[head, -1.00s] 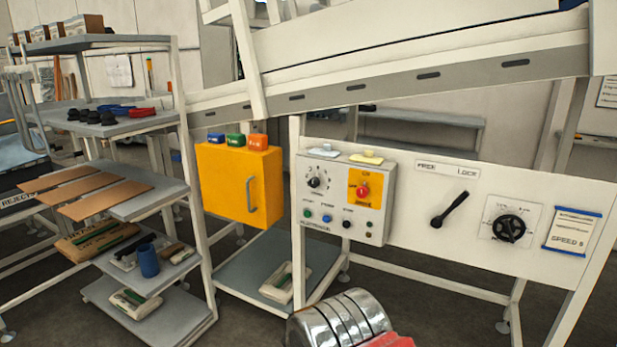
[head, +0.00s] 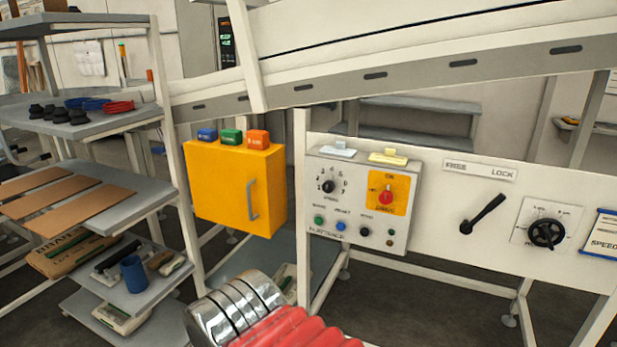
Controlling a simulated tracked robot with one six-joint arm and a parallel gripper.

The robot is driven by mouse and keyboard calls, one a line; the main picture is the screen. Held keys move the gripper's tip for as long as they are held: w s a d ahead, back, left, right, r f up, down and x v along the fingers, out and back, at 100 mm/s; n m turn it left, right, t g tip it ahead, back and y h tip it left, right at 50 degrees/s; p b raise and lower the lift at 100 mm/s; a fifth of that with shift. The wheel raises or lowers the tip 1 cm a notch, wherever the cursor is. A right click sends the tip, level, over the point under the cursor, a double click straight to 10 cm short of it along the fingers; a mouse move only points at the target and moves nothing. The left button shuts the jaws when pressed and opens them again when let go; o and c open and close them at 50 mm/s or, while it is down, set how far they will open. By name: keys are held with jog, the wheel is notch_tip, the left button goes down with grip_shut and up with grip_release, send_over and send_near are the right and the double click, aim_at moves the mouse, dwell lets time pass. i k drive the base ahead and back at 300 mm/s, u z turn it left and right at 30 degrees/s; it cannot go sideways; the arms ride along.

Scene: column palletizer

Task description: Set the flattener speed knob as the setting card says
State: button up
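The flattener control box (head: 400,222) is a light grey box at the centre of the head view. Its small black speed knob (head: 327,186) sits at the upper left of its face, ringed by printed numbers. The knob's pointer is too small to read. The setting card (head: 604,236), white with blue edges, is on the panel at the far right. The picture's edge cuts it off, so only "SPEED" shows and its number is out of view. My gripper is not in view.
A red switch (head: 386,197) on a yellow plate and several small buttons share the box. A black FREE/LOCK lever (head: 484,214) and a larger black dial (head: 546,233) are to the right. A yellow cabinet (head: 232,187) and loaded shelves (head: 86,127) stand left.

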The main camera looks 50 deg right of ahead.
aim_at(328, 186)
jog(key=z, duration=0.1)
jog(key=i, duration=0.75)
jog(key=z, duration=0.75)
jog(key=i, duration=0.55)
jog(key=z, duration=0.35)
